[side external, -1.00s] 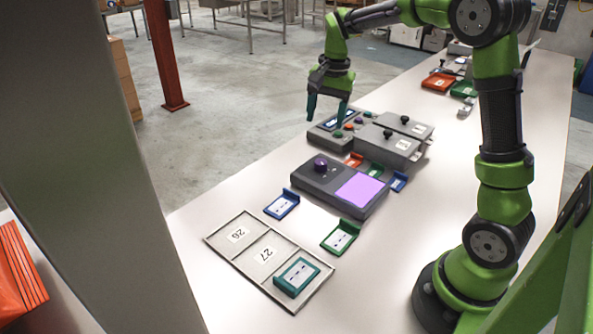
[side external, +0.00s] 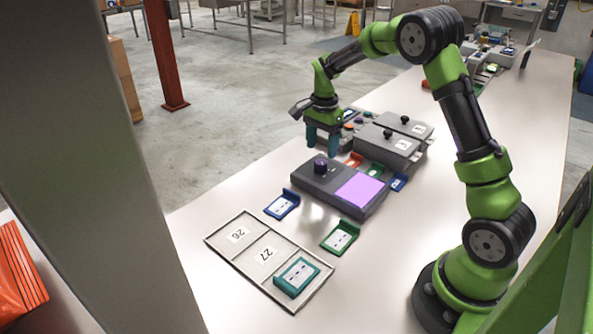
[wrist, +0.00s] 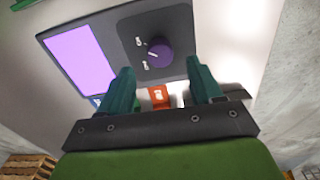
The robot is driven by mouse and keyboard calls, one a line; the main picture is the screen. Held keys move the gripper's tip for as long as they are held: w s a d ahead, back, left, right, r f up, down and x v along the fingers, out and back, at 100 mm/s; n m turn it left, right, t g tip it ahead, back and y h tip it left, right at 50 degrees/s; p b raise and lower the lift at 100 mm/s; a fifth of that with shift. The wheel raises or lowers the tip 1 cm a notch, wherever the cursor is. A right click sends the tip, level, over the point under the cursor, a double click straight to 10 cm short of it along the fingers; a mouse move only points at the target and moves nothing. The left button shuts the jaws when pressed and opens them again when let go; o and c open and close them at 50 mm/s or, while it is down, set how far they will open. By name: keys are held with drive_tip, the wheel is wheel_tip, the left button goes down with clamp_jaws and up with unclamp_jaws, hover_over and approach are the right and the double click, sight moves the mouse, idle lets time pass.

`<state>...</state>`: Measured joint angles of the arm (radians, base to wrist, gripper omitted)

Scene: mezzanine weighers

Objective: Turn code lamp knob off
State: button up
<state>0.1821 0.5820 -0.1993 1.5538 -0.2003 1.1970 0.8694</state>
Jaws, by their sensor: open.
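The code lamp is a dark grey box (side external: 308,184) on the table, with a lit purple panel (side external: 360,190) on its right part and a purple knob (side external: 320,164) on its left part. In the wrist view the knob (wrist: 159,51) lies ahead of the fingertips, roughly between them, with two small white labels beside it. Its pointer is directed toward the labels, but I cannot read them. My gripper (side external: 322,153) is open, pointing down, above and behind the knob and apart from it. Its two teal fingers (wrist: 160,78) show in the wrist view with nothing between them.
Grey lidded boxes (side external: 388,146) with black knobs stand behind the lamp. Small orange, green and blue holders sit close by. A blue card holder (side external: 282,205), a green one (side external: 340,238) and a numbered tray (side external: 218,238) with a teal holder (side external: 296,276) lie in front.

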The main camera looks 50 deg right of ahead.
sight(321, 161)
wheel_tip(321, 161, down, 5)
drive_tip(key=shift+f, duration=0.1)
idle(0.3)
drive_tip(key=c, duration=1.1)
drive_tip(key=shift+o, duration=0.2)
